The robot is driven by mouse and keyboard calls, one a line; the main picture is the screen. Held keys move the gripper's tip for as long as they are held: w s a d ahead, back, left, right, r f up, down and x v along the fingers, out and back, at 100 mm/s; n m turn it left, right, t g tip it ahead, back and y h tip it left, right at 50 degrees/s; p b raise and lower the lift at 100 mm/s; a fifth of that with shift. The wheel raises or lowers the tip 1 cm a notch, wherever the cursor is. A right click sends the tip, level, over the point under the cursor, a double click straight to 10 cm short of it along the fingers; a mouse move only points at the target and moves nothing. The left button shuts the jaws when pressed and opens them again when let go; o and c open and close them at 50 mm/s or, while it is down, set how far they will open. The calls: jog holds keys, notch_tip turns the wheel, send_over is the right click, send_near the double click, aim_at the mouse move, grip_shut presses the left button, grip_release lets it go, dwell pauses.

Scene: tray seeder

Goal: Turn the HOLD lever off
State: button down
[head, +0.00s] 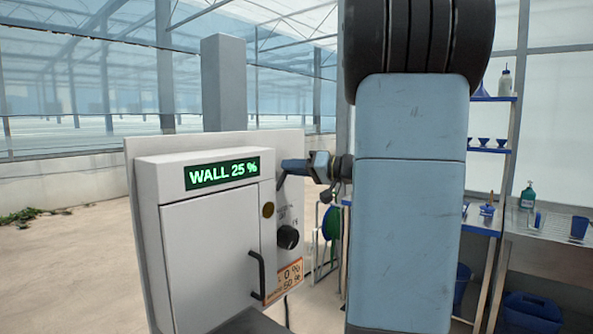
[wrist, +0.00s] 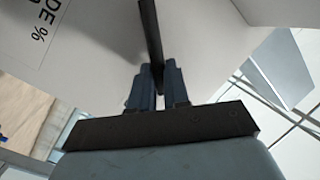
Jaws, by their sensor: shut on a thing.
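A grey-white control box (head: 210,245) stands at centre left in the head view, with a green display reading "WALL 25 %" (head: 222,173). My gripper (head: 284,174) is at the upper right of the box, and its fingers also show in the wrist view (wrist: 157,80). It is shut on a dark, straight bar, the HOLD lever (wrist: 150,32), which runs up from between the fingers. No HOLD marking is readable.
A black knob (head: 288,237) and an orange label (head: 284,281) are on the box's right side, below my gripper. A black door handle (head: 258,276) sticks out of the front. Shelves (head: 490,150) with bottles stand at right.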

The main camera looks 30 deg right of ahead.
jog(key=shift+s+a+r+n+h, duration=0.15)
jog(key=shift+a+n, duration=0.1)
jog(key=shift+n, duration=0.3)
jog(key=shift+s+a+r+n+h, duration=0.1)
jog(key=shift+a+n+h, duration=0.1)
jog(key=shift+n, duration=0.35)
jog(key=c, duration=1.1)
grip_release()
jog(key=shift+w, duration=0.1)
jog(key=shift+d, duration=0.1)
jog(key=v, duration=1.3)
jog(key=shift+s+d, duration=0.25)
jog(key=shift+r, duration=0.15)
